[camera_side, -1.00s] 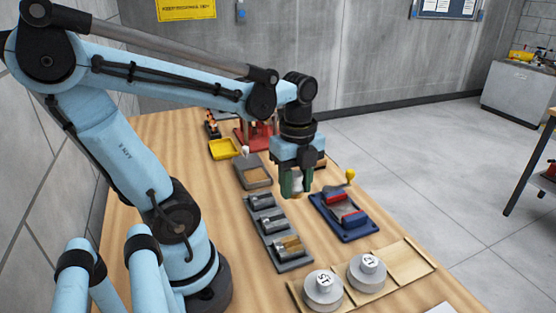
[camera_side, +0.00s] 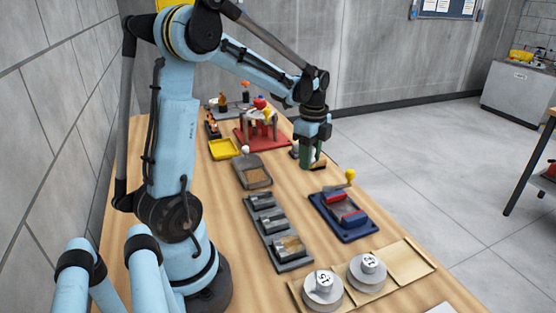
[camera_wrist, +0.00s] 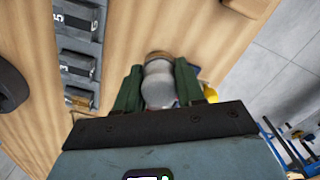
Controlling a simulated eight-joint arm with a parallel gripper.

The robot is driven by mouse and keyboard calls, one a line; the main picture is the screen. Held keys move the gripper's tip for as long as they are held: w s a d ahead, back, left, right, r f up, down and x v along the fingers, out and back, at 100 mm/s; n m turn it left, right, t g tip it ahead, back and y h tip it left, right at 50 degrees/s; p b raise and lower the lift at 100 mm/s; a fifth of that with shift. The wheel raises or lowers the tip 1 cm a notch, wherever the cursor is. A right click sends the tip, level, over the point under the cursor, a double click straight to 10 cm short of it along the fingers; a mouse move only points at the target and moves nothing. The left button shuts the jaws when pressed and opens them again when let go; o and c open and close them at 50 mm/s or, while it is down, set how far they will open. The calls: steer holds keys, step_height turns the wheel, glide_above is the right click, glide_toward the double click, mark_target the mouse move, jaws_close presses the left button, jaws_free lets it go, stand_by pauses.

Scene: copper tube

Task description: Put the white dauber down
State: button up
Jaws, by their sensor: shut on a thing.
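My gripper (camera_side: 306,156) hangs over the far right part of the table in the side view, fingers pointing down. In the wrist view its green fingers (camera_wrist: 158,92) are closed around the white dauber (camera_wrist: 158,82), a pale rounded body with a brownish end away from the palm. In the side view the fingers and arm hide most of the dauber, and I cannot tell whether it touches anything below. A small brown-topped item (camera_side: 319,164) shows right beside the fingers.
A red stand (camera_side: 262,138) is left of my gripper. A yellow tray (camera_side: 223,149) and a grey tray (camera_side: 254,173) lie farther left. A blue vise-like fixture (camera_side: 343,214), a grey row of blocks (camera_side: 277,232) and two round weights (camera_side: 322,288) are nearer. Bare wood lies between them.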

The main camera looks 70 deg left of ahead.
glide_above(291, 179)
step_height(291, 179, down, 5)
steer(key=shift+w+r, duration=0.1)
steer(key=shift+f, duration=2)
steer(key=shift+f, duration=0.15)
steer(key=o, duration=1.1)
